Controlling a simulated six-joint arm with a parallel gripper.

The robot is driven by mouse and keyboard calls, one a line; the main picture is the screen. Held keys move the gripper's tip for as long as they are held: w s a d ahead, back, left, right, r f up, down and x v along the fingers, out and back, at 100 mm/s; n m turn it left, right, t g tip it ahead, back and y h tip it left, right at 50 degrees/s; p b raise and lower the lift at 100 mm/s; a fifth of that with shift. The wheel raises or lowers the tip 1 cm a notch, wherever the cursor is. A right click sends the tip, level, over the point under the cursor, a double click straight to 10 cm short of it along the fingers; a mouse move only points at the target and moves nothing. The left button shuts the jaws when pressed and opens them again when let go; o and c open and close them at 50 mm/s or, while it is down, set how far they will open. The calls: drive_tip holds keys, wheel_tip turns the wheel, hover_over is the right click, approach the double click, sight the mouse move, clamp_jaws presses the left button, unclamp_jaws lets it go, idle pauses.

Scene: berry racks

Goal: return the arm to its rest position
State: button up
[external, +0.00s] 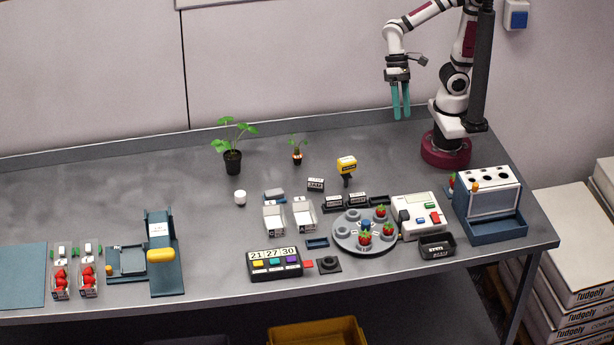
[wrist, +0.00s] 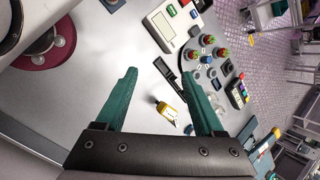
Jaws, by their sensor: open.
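My gripper (external: 401,101) has two teal fingers that point down. It hangs in the air above the back right part of the table, near my dark red base. In the wrist view my gripper (wrist: 160,95) is open, with a clear gap between the fingers and nothing held. The grey table (external: 90,210) lies well below it. A yellow handheld device (external: 346,164) stands on the table below and left of the gripper; it also shows between the fingers in the wrist view (wrist: 166,109).
A round grey turntable (external: 345,240) carries several strawberries. Beside it are a white panel box (external: 412,207) and a blue rack (external: 497,232). Two potted plants (external: 232,162) stand at the back. Filled punnets (external: 60,285) sit at the left. The air around the gripper is clear.

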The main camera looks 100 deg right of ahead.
drive_tip(key=s+d+f+n+h, duration=0.1)
drive_tip(key=s+d+n+h, duration=0.1)
drive_tip(key=s+d+h, duration=0.2)
drive_tip(key=s+d, duration=0.2)
drive_tip(key=s, duration=0.1)
drive_tip(key=shift+s+d+f+n, duration=0.25)
drive_tip(key=shift+d+f+n, duration=0.05)
drive_tip(key=shift+f+n, duration=0.1)
idle(0.4)
